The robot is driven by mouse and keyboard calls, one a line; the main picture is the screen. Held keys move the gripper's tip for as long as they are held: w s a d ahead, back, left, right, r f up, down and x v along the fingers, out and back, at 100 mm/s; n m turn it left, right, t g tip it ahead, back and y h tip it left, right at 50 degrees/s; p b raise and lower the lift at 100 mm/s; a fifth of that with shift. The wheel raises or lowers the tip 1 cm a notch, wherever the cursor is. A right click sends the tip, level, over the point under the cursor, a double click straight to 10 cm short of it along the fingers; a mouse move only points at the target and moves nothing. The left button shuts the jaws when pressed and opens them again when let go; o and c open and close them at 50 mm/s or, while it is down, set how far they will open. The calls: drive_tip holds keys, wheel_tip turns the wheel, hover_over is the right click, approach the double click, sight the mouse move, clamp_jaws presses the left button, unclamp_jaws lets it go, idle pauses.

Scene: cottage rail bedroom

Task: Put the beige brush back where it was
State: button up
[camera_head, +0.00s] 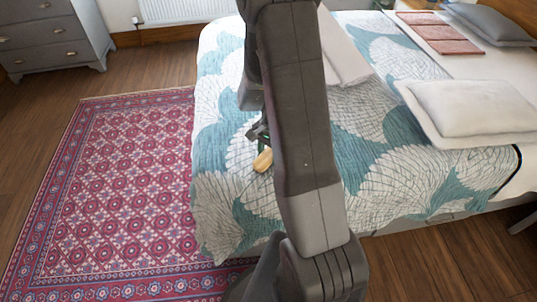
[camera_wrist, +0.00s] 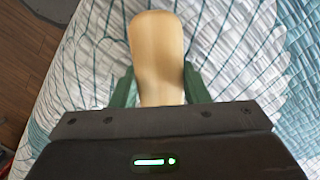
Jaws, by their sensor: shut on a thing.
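The beige brush (camera_wrist: 158,55) is between the two green fingers of my gripper (camera_wrist: 160,88) in the wrist view. My gripper is shut on it. Its smooth, rounded end points away from the gripper, and the near end is hidden by the gripper body. In the head view the brush (camera_head: 263,160) shows as a small tan piece below my gripper (camera_head: 260,140), over the near left part of the bed (camera_head: 225,165). My arm hides part of this area. I cannot tell whether the brush touches the bedspread.
The bed has a teal and white leaf-patterned cover, with pillows (camera_head: 475,108) at right and a folded pink cloth (camera_head: 440,32) at the back. A red patterned rug (camera_head: 130,190) lies on the wooden floor at left. A grey dresser (camera_head: 50,40) stands at the back left.

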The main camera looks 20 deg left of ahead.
drive_tip(key=o, duration=0.9)
drive_tip(key=shift+f, duration=0.1)
drive_tip(key=shift+o, duration=0.2)
wheel_tip(320, 180, up, 12)
drive_tip(key=w+p, duration=0.1)
drive_tip(key=shift+w+d, duration=0.2)
drive_tip(key=shift+w, duration=0.15)
